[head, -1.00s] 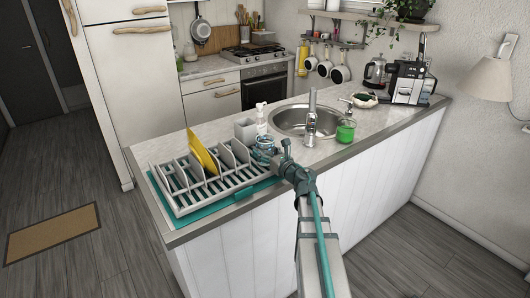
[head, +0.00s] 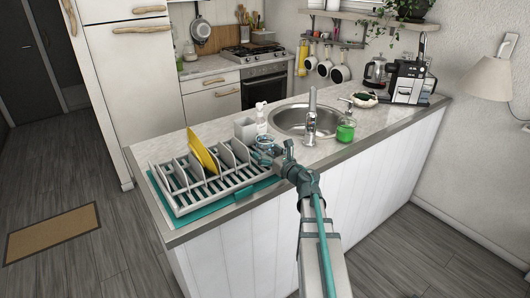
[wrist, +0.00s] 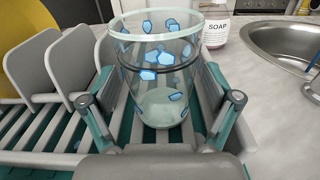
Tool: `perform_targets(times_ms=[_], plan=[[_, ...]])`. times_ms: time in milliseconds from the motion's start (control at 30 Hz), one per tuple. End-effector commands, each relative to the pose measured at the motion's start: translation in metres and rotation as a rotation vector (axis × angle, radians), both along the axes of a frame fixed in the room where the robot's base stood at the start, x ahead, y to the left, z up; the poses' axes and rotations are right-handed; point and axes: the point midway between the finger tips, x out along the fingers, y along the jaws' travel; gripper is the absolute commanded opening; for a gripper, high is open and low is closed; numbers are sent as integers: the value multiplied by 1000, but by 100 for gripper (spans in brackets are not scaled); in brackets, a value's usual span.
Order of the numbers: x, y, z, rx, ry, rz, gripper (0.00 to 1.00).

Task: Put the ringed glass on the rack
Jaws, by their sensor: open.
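The ringed glass (wrist: 160,75) is clear with blue patches and a dark ring around it. In the wrist view it stands upright on the slats of the grey rack (wrist: 45,125). My gripper (wrist: 160,98) is open, with one finger on each side of the glass and gaps showing between. In the head view the glass (head: 265,143) is small at the right end of the rack (head: 190,207), partly hidden by my gripper (head: 274,157).
A yellow plate (head: 203,152) stands in the rack among grey dividers. A soap bottle (head: 261,118) and a grey holder (head: 244,130) are behind the glass. The sink (head: 300,118) and a green jar (head: 346,130) are to the right.

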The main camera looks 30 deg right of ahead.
Motion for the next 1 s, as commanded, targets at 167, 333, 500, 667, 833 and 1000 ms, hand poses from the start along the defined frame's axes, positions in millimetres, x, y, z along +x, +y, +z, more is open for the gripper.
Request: perform_targets(times_ms=[167, 333, 500, 667, 833, 1000], plan=[[-38, -5, -3, 1, -1, -3, 88], [-71, -11, -2, -1, -1, -4, 88], [-94, -16, -1, 1, -1, -3, 88], [-104, -18, -1, 1, 0, -1, 88], [-106, -19, 0, 1, 0, -1, 88], [-105, -19, 0, 1, 0, -1, 88]])
